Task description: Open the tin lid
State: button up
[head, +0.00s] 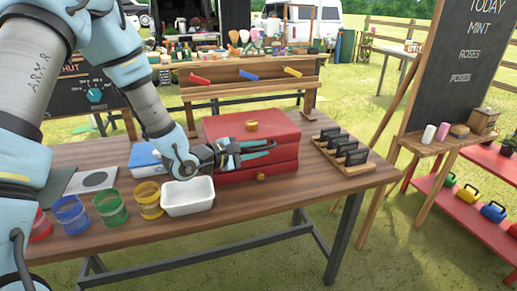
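The red tin (285,169) stands on the wooden table, right of the middle. Its red lid (225,127) lies closed on top, with a yellow knob (252,126) on its upper face. A second yellow knob (261,177) sits low on the tin's front. My gripper (271,148) reaches in from the left in front of the lid, its two teal fingers apart with nothing seen between them. It hides part of the tin's front and lid edge. Whether the fingers touch the tin cannot be told.
A white tray (188,211) stands just left of the tin. Yellow, green, blue and red jars line the table's front left. A wooden rack (345,166) with black items stands to the right. Bare tabletop (275,205) lies in front of the tin. A chalkboard (472,70) stands at right.

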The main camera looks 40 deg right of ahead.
grip_shut()
dwell(1.2)
